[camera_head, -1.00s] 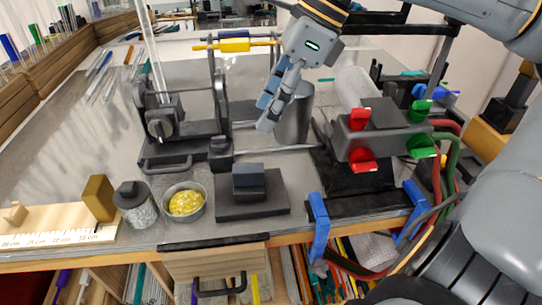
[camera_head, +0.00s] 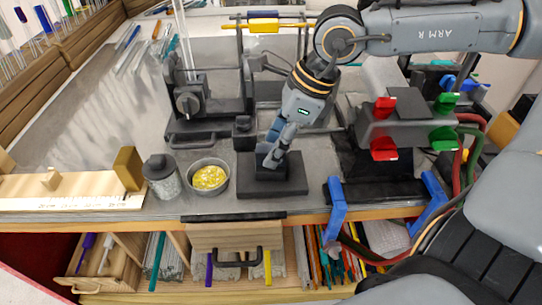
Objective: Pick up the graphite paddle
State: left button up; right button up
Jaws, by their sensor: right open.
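A small dark block (camera_head: 252,165) sits on a flat dark square plate (camera_head: 290,184) near the front edge of the bench. I see no clear handle, and I cannot tell which of these parts is the graphite paddle. My right gripper (camera_head: 273,155) comes down from above with its grey-blue fingers at the block and partly covers it. It is open. I cannot tell whether the fingers touch the block. My left gripper is not in view.
Left of the plate stand a bowl of yellow bits (camera_head: 209,178) and a dark-lidded jar (camera_head: 161,177). A black rod stand (camera_head: 205,126) is behind. A burner with red and green knobs (camera_head: 402,125) and blue clamps (camera_head: 336,205) are at the right.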

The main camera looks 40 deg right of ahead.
jog(key=shift+x, duration=1)
grip_shut()
